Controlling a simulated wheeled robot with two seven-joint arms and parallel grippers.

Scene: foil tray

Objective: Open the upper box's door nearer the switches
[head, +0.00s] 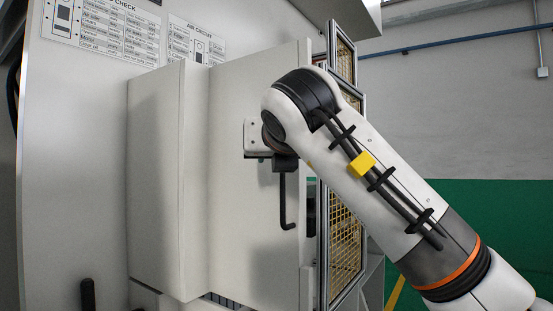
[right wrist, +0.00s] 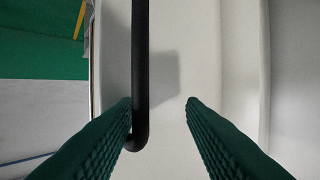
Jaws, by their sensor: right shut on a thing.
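The pale upper box (head: 155,180) stands out from the cabinet wall. Its right-hand door panel (head: 235,220) looks flat, and I cannot tell whether it stands ajar. A black bar handle (head: 284,200) with a hooked lower end hangs near that panel's right edge. In the right wrist view the handle (right wrist: 140,70) runs down between my right gripper's green fingers (right wrist: 160,103). Its bent end lies against the left finger. In the head view my right arm hides the fingers. My left gripper is out of view. I cannot make out the switches.
Framed yellow mesh guards (head: 346,235) stand right beside the box. Printed charts (head: 105,25) are on the wall above it. A dark upright handle-like piece (head: 88,294) shows at lower left. The grey and green wall behind is farther off.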

